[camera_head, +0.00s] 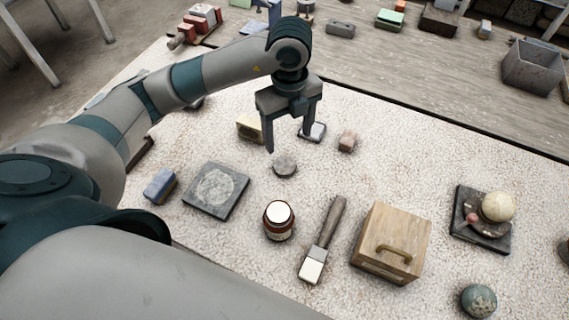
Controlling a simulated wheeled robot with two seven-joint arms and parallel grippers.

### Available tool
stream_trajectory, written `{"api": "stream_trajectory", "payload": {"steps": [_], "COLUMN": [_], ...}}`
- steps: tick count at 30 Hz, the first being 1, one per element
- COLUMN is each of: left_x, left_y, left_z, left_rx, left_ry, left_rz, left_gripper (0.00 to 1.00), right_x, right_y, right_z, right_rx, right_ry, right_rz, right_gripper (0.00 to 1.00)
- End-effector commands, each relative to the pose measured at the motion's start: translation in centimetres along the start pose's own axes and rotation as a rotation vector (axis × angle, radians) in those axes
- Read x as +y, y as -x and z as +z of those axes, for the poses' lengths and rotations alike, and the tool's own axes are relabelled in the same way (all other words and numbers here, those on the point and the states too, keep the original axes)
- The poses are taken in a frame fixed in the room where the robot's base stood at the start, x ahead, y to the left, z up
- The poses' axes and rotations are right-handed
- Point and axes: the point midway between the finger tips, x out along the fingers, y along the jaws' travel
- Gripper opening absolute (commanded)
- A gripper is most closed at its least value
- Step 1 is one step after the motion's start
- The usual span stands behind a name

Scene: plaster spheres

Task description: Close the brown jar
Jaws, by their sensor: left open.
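The brown jar (278,222) stands upright on the pale speckled table. Its top shows a round white surface inside a brown rim, and I see no lid on it. A small grey round disc (285,165) lies flat on the table just behind the jar; it may be the lid, but I cannot tell for sure. My left gripper (288,146) points down with its fingers apart and empty, above and a little behind the disc. My right gripper does not show.
Near the jar are a flat grey slab (216,190), a blue block (160,186), a wide brush (323,240) and a wooden box with a handle (391,243). A dark tray with a pale sphere (498,206) stands at the right. The table between disc and box is mostly clear.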

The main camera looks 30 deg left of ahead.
Motion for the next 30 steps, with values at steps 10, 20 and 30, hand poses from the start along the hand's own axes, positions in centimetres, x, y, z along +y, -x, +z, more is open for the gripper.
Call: {"api": "stream_trajectory", "payload": {"steps": [10, 20, 30], "left_x": [0.1, 0.0, 0.1], "left_y": [-4.9, -7.0, -7.2], "left_z": [0.0, 0.0, 0.1], "left_rx": [0.002, 0.000, 0.000], "left_ry": [0.002, 0.000, 0.001], "left_rz": [0.005, 0.000, 0.002], "left_gripper": [0.69, 0.69, 0.69], "right_x": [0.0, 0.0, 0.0], "right_y": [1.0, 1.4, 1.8], "right_z": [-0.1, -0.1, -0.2], "right_rx": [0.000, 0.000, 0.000], "right_ry": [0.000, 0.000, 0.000], "right_rz": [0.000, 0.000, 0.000], "right_gripper": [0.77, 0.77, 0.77]}}
